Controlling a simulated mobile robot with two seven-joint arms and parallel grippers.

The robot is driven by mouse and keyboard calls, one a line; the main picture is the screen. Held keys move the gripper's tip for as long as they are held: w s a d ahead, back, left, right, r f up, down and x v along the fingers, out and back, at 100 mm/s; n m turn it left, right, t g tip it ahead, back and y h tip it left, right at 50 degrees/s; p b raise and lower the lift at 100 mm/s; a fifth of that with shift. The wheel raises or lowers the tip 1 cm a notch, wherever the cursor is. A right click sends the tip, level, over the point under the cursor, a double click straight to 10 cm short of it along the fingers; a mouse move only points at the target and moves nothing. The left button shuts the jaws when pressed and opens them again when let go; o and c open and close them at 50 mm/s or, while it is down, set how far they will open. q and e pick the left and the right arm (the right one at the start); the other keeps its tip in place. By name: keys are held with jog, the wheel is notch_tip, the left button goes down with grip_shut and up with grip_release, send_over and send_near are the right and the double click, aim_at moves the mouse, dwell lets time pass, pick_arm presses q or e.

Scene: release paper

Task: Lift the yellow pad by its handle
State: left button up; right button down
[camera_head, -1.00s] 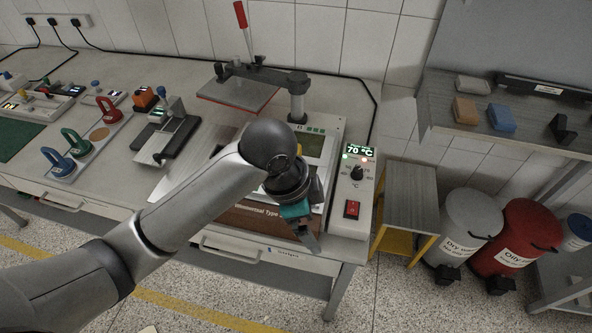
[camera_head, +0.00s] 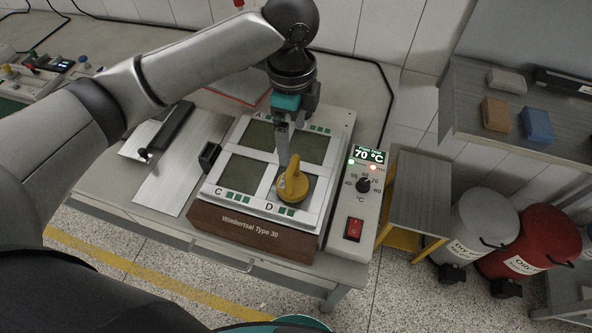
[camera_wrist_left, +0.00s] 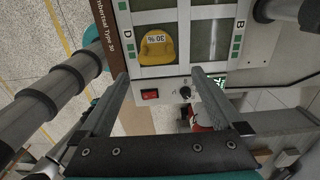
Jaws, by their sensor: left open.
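In the left wrist view the yellow pad (camera_wrist_left: 157,50) bears an upside-down "30 %" label. My left gripper (camera_head: 289,158) points down just above and behind the handle in the head view. In the left wrist view its two fingers (camera_wrist_left: 160,75) are spread with nothing between them, and the pad shows beyond the tips. My right gripper is not in view.
A control box (camera_head: 353,228) with a 70 °C display and red switch adjoins the station's right side. A small dark block (camera_head: 209,156) and a grey plate (camera_head: 150,190) lie to the left. A press plate (camera_head: 240,85) stands behind.

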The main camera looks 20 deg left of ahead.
aim_at(292, 162)
pick_arm(q)
jog(key=f, duration=0.4)
jog(key=shift+s, duration=0.35)
notch_tip(292, 162, down, 4)
jog(key=shift+w+b, duration=0.1)
jog(key=shift+b, duration=0.2)
jog(key=shift+f, duration=2.85)
jog(key=c, duration=1.6)
jog(key=shift+r, duration=0.1)
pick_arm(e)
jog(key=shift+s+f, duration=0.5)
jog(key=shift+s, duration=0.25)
